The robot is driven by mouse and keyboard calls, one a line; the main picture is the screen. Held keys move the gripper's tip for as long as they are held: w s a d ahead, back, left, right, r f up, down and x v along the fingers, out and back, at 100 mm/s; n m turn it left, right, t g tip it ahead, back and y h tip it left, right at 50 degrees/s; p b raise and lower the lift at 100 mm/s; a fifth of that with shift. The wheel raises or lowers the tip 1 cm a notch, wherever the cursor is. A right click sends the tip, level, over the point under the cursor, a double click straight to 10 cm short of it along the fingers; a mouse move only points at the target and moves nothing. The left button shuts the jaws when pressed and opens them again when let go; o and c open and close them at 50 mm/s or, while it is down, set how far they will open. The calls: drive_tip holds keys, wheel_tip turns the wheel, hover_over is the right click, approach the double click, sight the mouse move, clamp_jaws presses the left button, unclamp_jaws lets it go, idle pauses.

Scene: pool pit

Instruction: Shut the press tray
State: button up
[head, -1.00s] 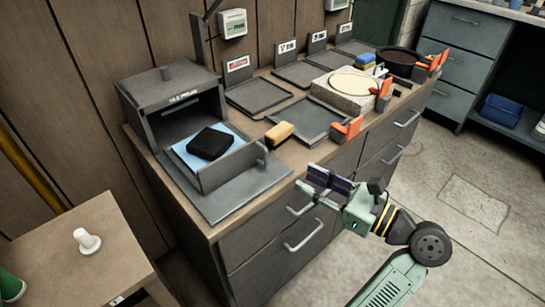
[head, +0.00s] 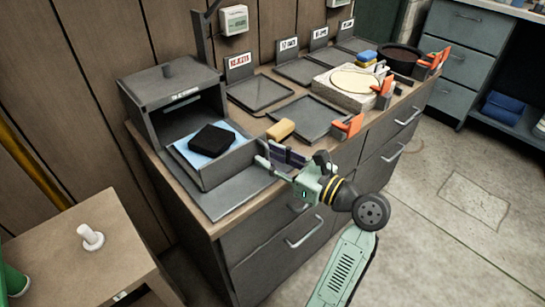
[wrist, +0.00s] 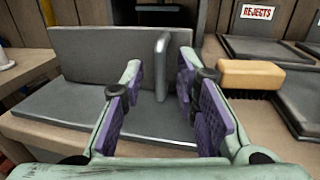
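The press is a dark grey box (head: 170,82) with an open front at the left end of the bench. Its press tray (head: 205,180) is pulled out, with an upright front panel, and carries a blue sheet (head: 183,154) and a black block (head: 212,139). In the wrist view the tray's front panel (wrist: 100,55) fills the left and middle, with an upright grey handle (wrist: 162,68) on its right part. My gripper (head: 274,158) is open and empty at the panel's right side. In the wrist view its purple-padded fingers (wrist: 160,75) stand either side of the handle; contact cannot be told.
A tan brush (head: 281,129) lies right of the tray, close to my gripper. Flat trays (head: 260,94), orange clamps (head: 349,126) and a stone block (head: 345,98) cover the bench further right. A grey plate (head: 235,195) lies before the panel. The floor is clear.

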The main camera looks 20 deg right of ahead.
drive_tip(key=shift+c, duration=0.5)
clamp_jaws()
